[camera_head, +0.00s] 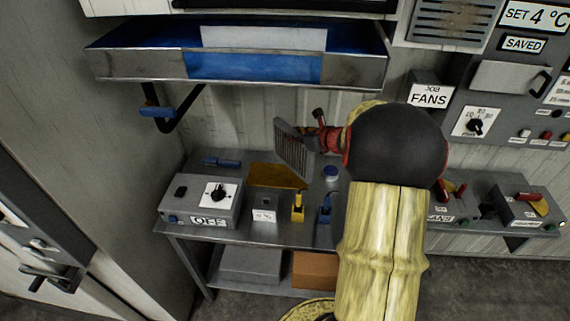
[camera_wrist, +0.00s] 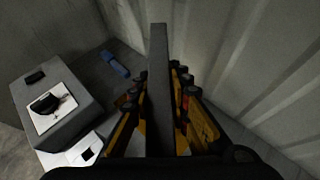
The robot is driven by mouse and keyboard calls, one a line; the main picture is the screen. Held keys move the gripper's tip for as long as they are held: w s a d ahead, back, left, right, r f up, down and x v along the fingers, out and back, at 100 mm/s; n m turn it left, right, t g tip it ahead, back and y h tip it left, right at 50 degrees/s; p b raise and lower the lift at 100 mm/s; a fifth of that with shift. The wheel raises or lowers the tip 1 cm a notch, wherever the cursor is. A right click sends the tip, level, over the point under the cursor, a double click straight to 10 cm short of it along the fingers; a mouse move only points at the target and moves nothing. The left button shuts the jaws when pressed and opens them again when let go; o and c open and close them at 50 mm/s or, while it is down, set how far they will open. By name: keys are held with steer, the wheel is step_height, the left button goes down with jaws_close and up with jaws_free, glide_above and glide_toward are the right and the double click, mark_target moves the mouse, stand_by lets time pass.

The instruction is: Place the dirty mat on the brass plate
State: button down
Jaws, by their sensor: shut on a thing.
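My gripper (camera_head: 321,136) is shut on a grey ribbed mat (camera_head: 295,150), held upright and tilted above the table. In the wrist view the mat (camera_wrist: 158,80) shows edge-on as a dark slab between the fingers of my gripper (camera_wrist: 160,108). The brass plate (camera_head: 276,176) lies flat on the table, below and a little left of the mat.
A grey box with a dial marked OFF (camera_head: 204,208) stands left on the table (camera_head: 245,236). A blue item (camera_head: 221,162) lies behind it. A small white block (camera_head: 264,213), a yellow item (camera_head: 297,207) and a blue item (camera_head: 325,209) stand in front. A metal tray shelf (camera_head: 240,70) overhangs.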

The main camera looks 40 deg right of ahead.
mark_target(293, 152)
step_height(293, 152, down, 8)
steer(key=shift+r+b, duration=0.1)
steer(key=shift+b, duration=1)
steer(key=shift+r, duration=0.1)
steer(key=c, duration=1.7)
jaws_free()
steer(key=shift+o, duration=0.2)
